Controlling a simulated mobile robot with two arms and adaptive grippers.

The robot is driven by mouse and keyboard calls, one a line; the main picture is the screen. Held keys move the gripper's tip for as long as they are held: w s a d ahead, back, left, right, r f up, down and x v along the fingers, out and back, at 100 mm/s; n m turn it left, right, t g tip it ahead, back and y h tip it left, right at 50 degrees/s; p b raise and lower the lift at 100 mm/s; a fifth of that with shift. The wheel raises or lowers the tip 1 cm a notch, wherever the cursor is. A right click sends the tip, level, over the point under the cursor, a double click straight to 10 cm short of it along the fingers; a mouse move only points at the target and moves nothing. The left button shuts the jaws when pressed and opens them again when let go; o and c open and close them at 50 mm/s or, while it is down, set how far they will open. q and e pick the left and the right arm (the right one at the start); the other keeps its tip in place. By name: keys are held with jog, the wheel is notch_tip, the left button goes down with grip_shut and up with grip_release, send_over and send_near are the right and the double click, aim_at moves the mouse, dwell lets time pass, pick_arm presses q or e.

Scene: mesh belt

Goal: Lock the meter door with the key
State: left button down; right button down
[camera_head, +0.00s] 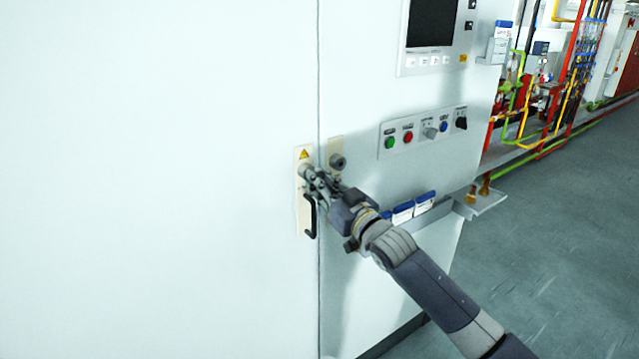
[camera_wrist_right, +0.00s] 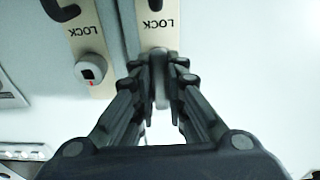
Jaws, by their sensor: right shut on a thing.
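The white cabinet front (camera_head: 160,180) has a vertical seam, with a narrow beige lock plate (camera_head: 299,158) on its left side. A black handle (camera_head: 310,222) hangs on this plate, below a yellow warning triangle. My right gripper (camera_head: 308,174) is at the plate, above the handle. In the right wrist view, its fingers (camera_wrist_right: 160,70) are shut on a small grey piece (camera_wrist_right: 161,92) in front of a plate marked LOCK (camera_wrist_right: 157,25). This piece may be the key; the fingers hide much of it, and I cannot tell if it is inserted. My left gripper is not in view.
A grey round knob (camera_head: 337,161) sits on a second beige plate right of the seam. A button panel (camera_head: 423,132) and a screen (camera_head: 432,24) are further right. Open floor (camera_head: 560,230) lies at right.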

jog(key=n, duration=0.2)
jog(key=shift+d+n+y, duration=0.1)
jog(key=shift+n+y, duration=0.2)
jog(key=shift+n, duration=0.8)
jog(key=shift+r+n+g+p, duration=0.1)
jog(key=shift+n+g+p, duration=0.2)
jog(key=shift+n, duration=1.7)
